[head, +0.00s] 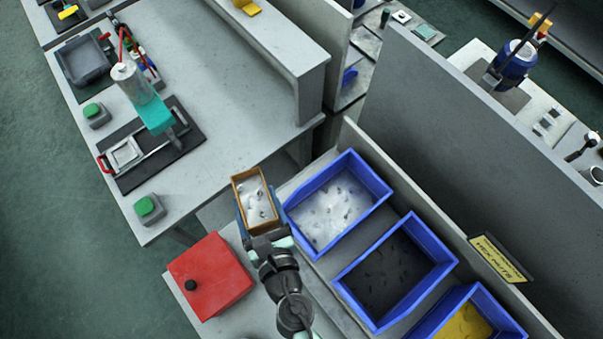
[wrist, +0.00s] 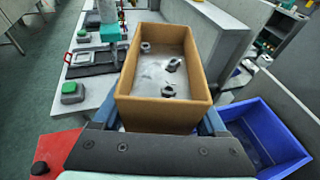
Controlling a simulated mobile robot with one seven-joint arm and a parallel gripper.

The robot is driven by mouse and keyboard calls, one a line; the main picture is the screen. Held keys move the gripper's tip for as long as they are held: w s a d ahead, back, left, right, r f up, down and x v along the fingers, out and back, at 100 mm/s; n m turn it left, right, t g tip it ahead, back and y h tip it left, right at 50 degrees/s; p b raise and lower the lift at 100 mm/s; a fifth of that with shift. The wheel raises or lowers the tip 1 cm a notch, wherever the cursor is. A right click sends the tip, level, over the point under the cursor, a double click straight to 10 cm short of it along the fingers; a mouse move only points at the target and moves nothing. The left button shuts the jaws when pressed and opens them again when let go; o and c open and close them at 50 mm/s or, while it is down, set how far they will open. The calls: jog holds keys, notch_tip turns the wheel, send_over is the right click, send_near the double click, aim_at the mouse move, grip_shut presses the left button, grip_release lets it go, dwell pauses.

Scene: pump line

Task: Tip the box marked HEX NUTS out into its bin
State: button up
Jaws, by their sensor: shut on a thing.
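My gripper (head: 262,236) is shut on the near end of an open brown box (head: 239,193). In the wrist view the box (wrist: 157,114) fills the middle, roughly level, with several dark hex nuts (wrist: 170,66) on its pale floor. No writing on the box is readable. A yellow sign reading HEX NUTS (head: 500,259) is on the low wall behind the bins, near the black-bottomed and yellow-bottomed bins; I cannot tell which one it marks. The blue bin with a pale floor (head: 288,215) is just right of the box.
A blue bin with dark contents (head: 387,328) and one with yellow contents (head: 520,333) stand further right. A red box with a black knob (head: 212,276) is left of my arm. A workbench (head: 215,105) with a press and green buttons lies beyond.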

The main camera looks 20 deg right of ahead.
jog(key=shift+s+a+r+p, duration=0.15)
jog(key=shift+r+p, duration=0.15)
jog(key=shift+r, duration=0.2)
jog(key=shift+s+a+r+p, duration=0.15)
jog(key=shift+r+p, duration=0.15)
jog(key=shift+r, duration=0.3)
jog(key=shift+p, duration=0.3)
